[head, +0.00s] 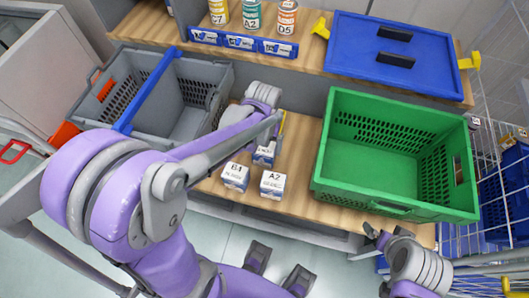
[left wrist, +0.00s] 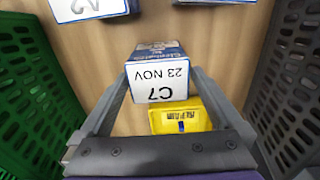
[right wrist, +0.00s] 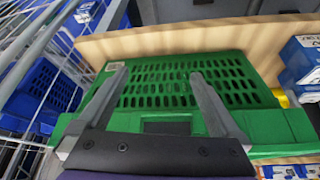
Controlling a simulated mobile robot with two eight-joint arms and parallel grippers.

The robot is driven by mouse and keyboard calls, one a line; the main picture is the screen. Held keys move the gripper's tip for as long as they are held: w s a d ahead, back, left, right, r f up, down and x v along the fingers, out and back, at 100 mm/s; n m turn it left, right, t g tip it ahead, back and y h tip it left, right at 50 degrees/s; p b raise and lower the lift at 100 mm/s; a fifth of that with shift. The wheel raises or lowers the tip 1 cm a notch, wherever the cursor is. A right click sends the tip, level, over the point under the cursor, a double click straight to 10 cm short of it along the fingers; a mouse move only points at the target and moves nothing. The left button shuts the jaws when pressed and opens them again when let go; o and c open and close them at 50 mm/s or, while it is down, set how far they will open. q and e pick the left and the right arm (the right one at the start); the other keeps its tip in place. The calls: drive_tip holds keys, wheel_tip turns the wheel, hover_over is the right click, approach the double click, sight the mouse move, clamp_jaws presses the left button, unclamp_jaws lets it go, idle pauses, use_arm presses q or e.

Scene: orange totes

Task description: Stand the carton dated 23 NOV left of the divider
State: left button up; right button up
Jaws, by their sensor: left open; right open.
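The carton dated 23 NOV, marked C7 (left wrist: 161,80), is a small white and blue box on the wooden shelf. In the head view the carton (head: 264,157) is partly hidden by my left arm. My left gripper (left wrist: 160,74) is open, with a finger on either side of this carton; I cannot tell whether they touch it. It also shows in the head view (head: 268,143). The divider (head: 148,90) is a blue bar across the grey crate (head: 222,88). My right gripper (head: 384,234) is open and empty at the front of the green crate.
Cartons B1 (head: 235,176) and A2 (head: 271,184) stand in front of C7. A yellow object (left wrist: 182,116) lies beside C7. The empty green crate (head: 330,175) stands to the right. Behind are several cans (head: 252,15) and a blue lid (head: 350,50). Wire mesh bounds the right side.

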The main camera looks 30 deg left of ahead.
use_arm(q)
wheel_tip(320, 180, down, 4)
drive_tip(key=shift+r, duration=0.15)
drive_tip(key=c, duration=1.4)
